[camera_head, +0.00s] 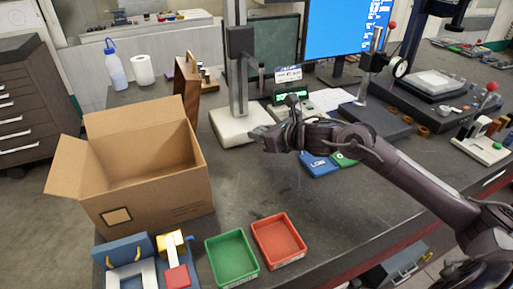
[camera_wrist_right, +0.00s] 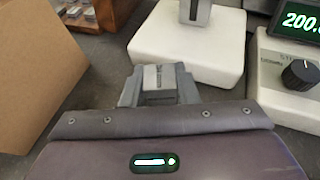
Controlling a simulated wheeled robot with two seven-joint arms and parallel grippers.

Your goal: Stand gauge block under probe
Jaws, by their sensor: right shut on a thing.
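My right gripper (camera_head: 260,136) is low over the dark bench, just in front of the white base (camera_head: 232,126) of a tall gauge stand. In the wrist view, its jaws (camera_wrist_right: 158,84) are shut on a small grey block, the gauge block (camera_wrist_right: 157,78). The block is mostly hidden between the fingers, and its lower end cannot be seen. The stand's grey column (camera_head: 238,85) rises from the white base and carries a dark carriage (camera_head: 240,41). I cannot make out the probe tip clearly. My left gripper is not in view.
An open cardboard box (camera_head: 150,185) stands left of the gripper. Green (camera_head: 231,258) and red (camera_head: 279,241) trays lie at the front. A readout box (camera_wrist_right: 290,75) stands right of the base. Blue (camera_head: 318,165) and green pads lie beneath my forearm. Bench space before the base is clear.

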